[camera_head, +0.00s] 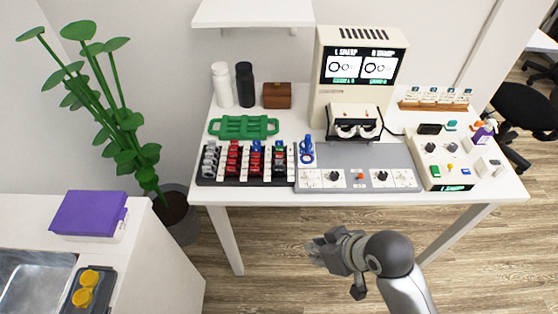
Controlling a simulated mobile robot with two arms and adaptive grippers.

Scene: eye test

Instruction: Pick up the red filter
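Several small red filters (233,160) stand in rows in a black and white rack (204,181) at the left front of the white table. Grey pieces (210,158) fill the rack's left column. Blue (256,147) and green pieces (281,146) show toward the back of its right columns. Single filters are too small to tell apart clearly. My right gripper (316,251) is in front of the table, over the floor, apart from the rack. Its fingers are small and seen at an angle, so their opening is unclear. My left gripper is out of view.
A green tray (213,127) lies behind the rack. A blue object (307,150) stands right of it on a grey panel (376,161). A beige tester (329,95) with a screen stands behind. A potted plant (120,120) stands left of the table (512,187).

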